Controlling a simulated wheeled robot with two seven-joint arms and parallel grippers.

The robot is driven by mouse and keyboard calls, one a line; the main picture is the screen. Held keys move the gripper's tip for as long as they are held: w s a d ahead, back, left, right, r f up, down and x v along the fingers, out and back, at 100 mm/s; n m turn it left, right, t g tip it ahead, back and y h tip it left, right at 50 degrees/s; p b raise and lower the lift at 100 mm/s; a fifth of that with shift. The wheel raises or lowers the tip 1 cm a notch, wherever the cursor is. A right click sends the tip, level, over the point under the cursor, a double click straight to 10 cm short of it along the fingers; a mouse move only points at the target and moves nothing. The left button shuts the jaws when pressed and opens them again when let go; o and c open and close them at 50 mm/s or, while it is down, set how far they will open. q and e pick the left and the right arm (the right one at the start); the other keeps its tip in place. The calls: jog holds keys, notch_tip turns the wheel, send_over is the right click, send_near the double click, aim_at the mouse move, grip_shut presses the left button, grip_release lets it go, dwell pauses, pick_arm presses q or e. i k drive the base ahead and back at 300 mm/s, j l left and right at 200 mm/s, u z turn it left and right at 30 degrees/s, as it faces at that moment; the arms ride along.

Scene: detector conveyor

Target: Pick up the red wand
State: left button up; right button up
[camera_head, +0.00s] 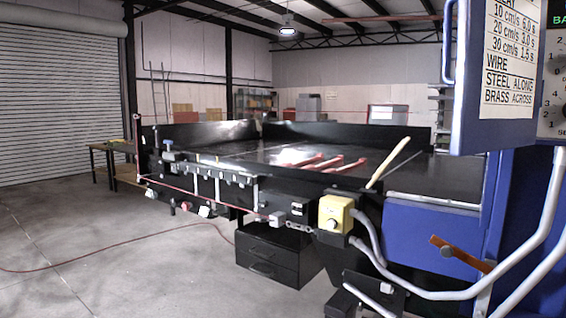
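Three thin red bars lie on the dark, glossy conveyor top (235,150): a left one (302,160), a middle one (323,163) and a right one (346,166). They are small here, and I cannot tell which is the red wand. A pale yellow stick (388,163) stands tilted at the conveyor's near edge, to their right. Neither of my grippers can be made out in the head view.
A yellow box with a knob (336,214) is on the conveyor's near side. A blue cabinet (430,230) with grey tubes and an orange-red lever (460,254) fills the right. A black drawer unit (270,256) stands below. Open floor lies left, crossed by a red cable (120,240).

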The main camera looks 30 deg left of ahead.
aim_at(320, 157)
jog(key=i+j, duration=0.15)
jog(key=j, duration=0.25)
jog(key=i+j+u, duration=0.1)
jog(key=j, duration=0.3)
jog(key=i+j, duration=0.2)
jog(key=j, duration=0.2)
jog(key=i+j+u, duration=0.1)
jog(key=j, duration=0.3)
